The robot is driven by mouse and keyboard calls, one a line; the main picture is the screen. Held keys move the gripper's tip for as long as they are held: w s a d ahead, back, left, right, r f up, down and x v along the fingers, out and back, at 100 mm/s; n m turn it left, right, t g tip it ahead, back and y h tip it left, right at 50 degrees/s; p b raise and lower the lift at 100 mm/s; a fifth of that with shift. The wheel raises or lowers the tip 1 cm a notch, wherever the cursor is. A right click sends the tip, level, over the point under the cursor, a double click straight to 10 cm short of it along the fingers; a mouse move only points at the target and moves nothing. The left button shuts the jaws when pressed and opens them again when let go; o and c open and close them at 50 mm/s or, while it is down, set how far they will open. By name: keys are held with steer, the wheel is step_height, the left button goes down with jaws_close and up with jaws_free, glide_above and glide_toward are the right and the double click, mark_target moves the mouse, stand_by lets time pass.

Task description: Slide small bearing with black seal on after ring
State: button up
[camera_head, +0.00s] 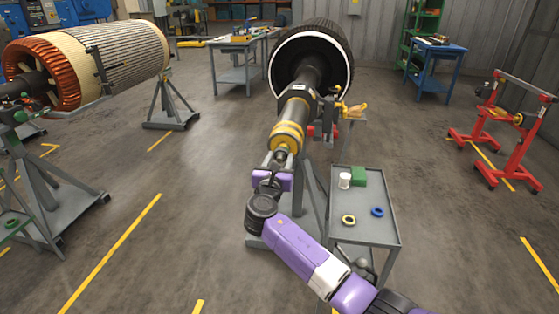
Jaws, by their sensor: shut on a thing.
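My gripper (276,163) is at the near end of the rotor shaft (289,118), with its purple body below the tip. It is shut on a small dark grey ring-like part (281,154), which looks like the small bearing. The part is at the shaft's tip; whether it is around the shaft or just in front of it is too small to tell. Its black seal cannot be made out. Yellow-gold bands (286,136) circle the shaft just beyond the gripper; which one is the ring is not clear.
A grey cart (365,238) at right holds a yellow ring with a dark rim (349,220), a blue ring (377,212), a white cup (344,181) and a green box (359,176). A large copper-wound rotor (95,60) stands at left. Red stands (510,135) are at right.

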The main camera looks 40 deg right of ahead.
steer(key=o, duration=1.8)
steer(key=shift+a, duration=0.1)
steer(key=shift+p+v, duration=1.45)
steer(key=shift+v, duration=0.4)
steer(key=shift+p+v, duration=1.55)
steer(key=shift+v, duration=1.1)
